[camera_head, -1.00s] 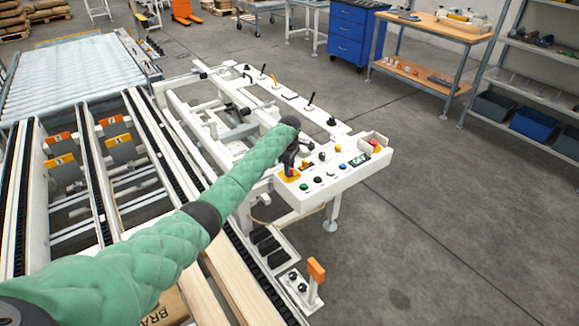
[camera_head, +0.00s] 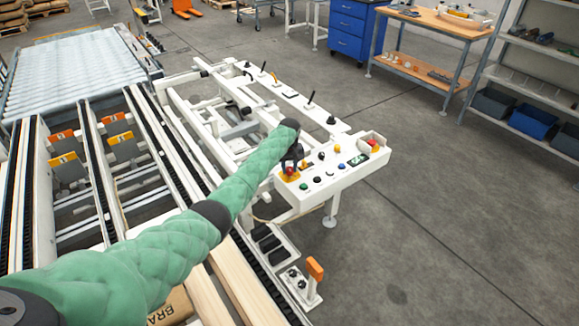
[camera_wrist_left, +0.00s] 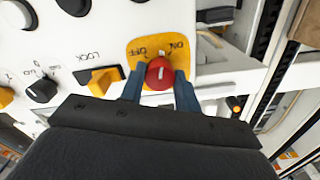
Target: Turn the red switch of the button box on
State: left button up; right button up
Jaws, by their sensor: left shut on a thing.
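The button box (camera_head: 335,178) is a white panel with coloured buttons and knobs in the middle of the head view. Its red switch (camera_wrist_left: 160,73) sits on a yellow plate (camera_wrist_left: 143,47) marked OFF and ON in the left wrist view. The white mark on the red knob points roughly upright in that view, between the two words. My left gripper (camera_wrist_left: 160,88) is shut on the red switch, one blue-grey finger on each side. In the head view my left gripper (camera_head: 290,168) partly hides the switch. My right gripper is not in view.
An orange-yellow LOCK knob (camera_wrist_left: 104,80) and a black knob (camera_wrist_left: 42,90) are close beside the gripper. A white frame with levers (camera_head: 311,97) stands behind the box. Conveyor rails lie to the left; open floor (camera_head: 430,220) is to the right.

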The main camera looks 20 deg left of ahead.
pick_arm(q)
jog(key=m, duration=0.2)
jog(key=shift+r+m, duration=0.1)
jog(key=shift+m, duration=0.3)
jog(key=shift+m+p, duration=0.3)
jog(key=shift+m, duration=0.6)
jog(key=shift+w+m, duration=0.1)
jog(key=shift+m, duration=0.5)
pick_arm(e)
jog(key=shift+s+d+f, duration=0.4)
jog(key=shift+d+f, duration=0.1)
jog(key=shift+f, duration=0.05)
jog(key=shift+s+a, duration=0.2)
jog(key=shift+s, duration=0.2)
pick_arm(q)
jog(key=o, duration=1)
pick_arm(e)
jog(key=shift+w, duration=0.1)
